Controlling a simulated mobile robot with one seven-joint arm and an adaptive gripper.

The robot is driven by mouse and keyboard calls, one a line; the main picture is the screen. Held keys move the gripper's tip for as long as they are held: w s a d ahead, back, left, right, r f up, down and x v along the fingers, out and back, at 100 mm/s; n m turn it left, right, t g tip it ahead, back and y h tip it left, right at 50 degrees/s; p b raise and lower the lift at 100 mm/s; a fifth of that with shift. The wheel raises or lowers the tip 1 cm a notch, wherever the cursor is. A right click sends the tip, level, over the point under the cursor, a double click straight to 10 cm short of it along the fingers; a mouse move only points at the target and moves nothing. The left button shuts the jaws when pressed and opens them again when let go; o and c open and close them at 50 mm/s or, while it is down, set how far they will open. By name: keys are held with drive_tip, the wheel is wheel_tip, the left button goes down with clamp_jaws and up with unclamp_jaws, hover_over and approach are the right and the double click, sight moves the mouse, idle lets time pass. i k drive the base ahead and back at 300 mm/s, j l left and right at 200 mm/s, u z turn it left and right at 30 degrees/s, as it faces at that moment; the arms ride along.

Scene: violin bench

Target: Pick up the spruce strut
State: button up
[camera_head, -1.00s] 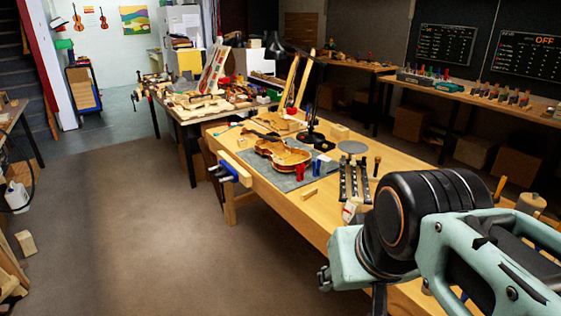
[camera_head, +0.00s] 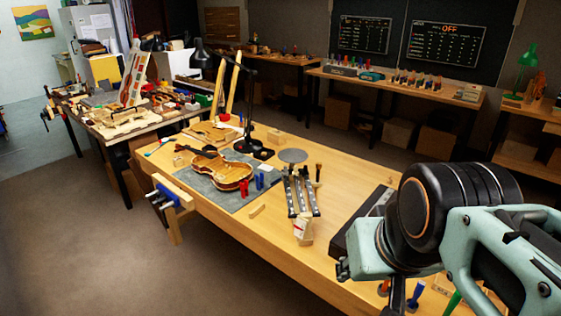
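A small pale wooden bar (camera_head: 257,210) lies flat on the bench near its front edge, beside the grey mat; it may be the spruce strut, but I cannot tell for sure. My arm fills the lower right of the head view, to the right of this bar and well apart from it. The fingers of my gripper do not show; only my wrist and a narrow dark part below it are visible at the bottom edge.
The workbench (camera_head: 223,219) carries a violin body (camera_head: 225,172) on a grey mat (camera_head: 240,202), red and blue clamps, a black lamp, a round grey disc (camera_head: 293,156) and dark slotted rails (camera_head: 301,194). Floor at left is clear.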

sight(261, 207)
drive_tip(key=i+j+z, duration=0.65)
drive_tip(key=j, duration=0.3)
drive_tip(key=i+j+z, duration=0.1)
drive_tip(key=j, duration=0.3)
drive_tip(key=i+j, duration=0.2)
drive_tip(key=j, duration=0.15)
drive_tip(key=i+j, duration=0.2)
drive_tip(key=j, duration=0.2)
drive_tip(key=l+u, duration=0.1)
drive_tip(key=i+j, duration=0.1)
drive_tip(key=j, duration=0.15)
drive_tip(key=i+j+z, duration=0.1)
drive_tip(key=j, duration=0.15)
